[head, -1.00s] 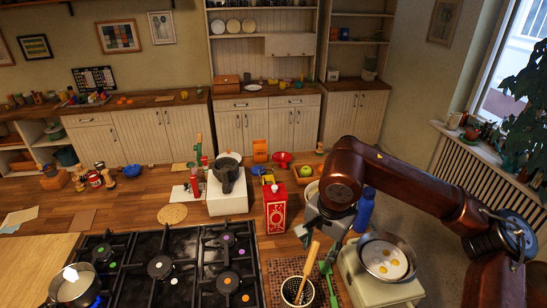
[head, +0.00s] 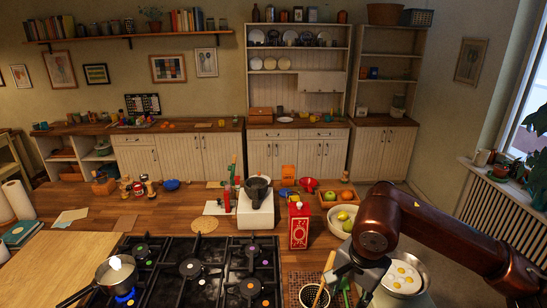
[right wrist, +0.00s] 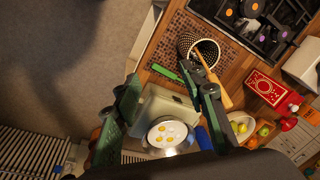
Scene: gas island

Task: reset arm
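My right arm comes in from the right in the head view, and its gripper (head: 347,270) hangs over the right end of the counter, partly cut off by my arm link. In the right wrist view its two green-grey fingers (right wrist: 168,90) are spread wide with nothing held between them. Below them shows a pale appliance (right wrist: 160,105) with a round pan of eggs (right wrist: 168,133) on it. The pan also shows in the head view (head: 405,275), partly behind my arm. My left gripper is not in view.
A black gas stove (head: 200,275) fills the front middle. A dotted utensil pot (head: 313,297), red carton (head: 298,228) and white bowl (head: 342,222) stand near my right gripper. A saucepan (head: 115,272) sits over a blue flame.

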